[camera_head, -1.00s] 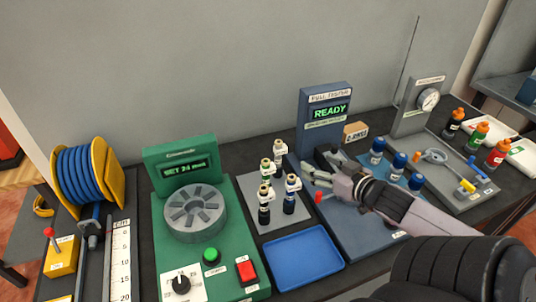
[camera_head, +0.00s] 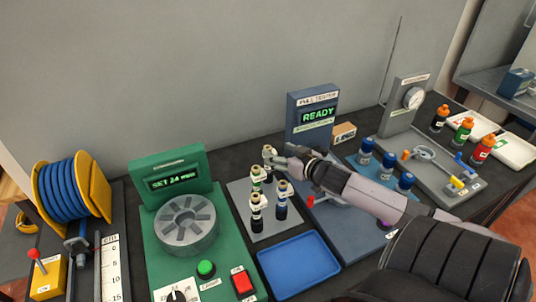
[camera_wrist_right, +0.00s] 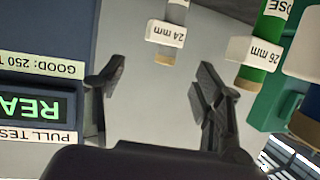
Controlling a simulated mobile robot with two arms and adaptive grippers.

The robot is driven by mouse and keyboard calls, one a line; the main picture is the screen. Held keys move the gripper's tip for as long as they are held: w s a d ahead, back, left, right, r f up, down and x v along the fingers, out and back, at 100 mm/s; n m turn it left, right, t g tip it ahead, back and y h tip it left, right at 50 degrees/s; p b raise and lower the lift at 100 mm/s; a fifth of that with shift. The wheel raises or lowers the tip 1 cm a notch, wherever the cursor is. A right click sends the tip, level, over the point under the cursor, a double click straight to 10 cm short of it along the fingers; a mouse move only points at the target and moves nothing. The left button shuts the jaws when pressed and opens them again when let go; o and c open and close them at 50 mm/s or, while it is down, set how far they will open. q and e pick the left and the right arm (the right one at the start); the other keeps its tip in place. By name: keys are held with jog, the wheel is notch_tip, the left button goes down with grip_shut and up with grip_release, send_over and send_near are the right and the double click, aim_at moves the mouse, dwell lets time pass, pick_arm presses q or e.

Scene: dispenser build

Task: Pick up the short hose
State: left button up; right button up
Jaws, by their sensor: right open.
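My right gripper (camera_head: 280,162) is open, with its fingers beside the back fitting (camera_head: 268,152) on a grey plate (camera_head: 265,228). In the right wrist view, the open gripper (camera_wrist_right: 157,85) has nothing between its fingers. A fitting with a "24 mm" tag (camera_wrist_right: 166,32) stands ahead of the gap, and a green one with a "26 mm" tag (camera_wrist_right: 254,50) is to the right. Several fittings with pale tops (camera_head: 257,200) stand upright on the plate. I cannot tell for sure which thing is the short hose. My left gripper is not in view.
The pull tester (camera_head: 313,115) stands behind my right gripper. A green machine (camera_head: 165,172) with a grey slotted disc is to the left, beyond it a blue hose reel (camera_head: 65,190). An empty blue tray (camera_head: 298,262) lies in front.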

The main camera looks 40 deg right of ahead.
aim_at(270, 148)
jog(key=shift+x, duration=1)
jog(key=shift+p+x, duration=0.65)
jog(key=shift+x, duration=1.4)
jog(key=shift+s+f, duration=0.1)
jog(key=shift+c, duration=0.2)
grip_shut()
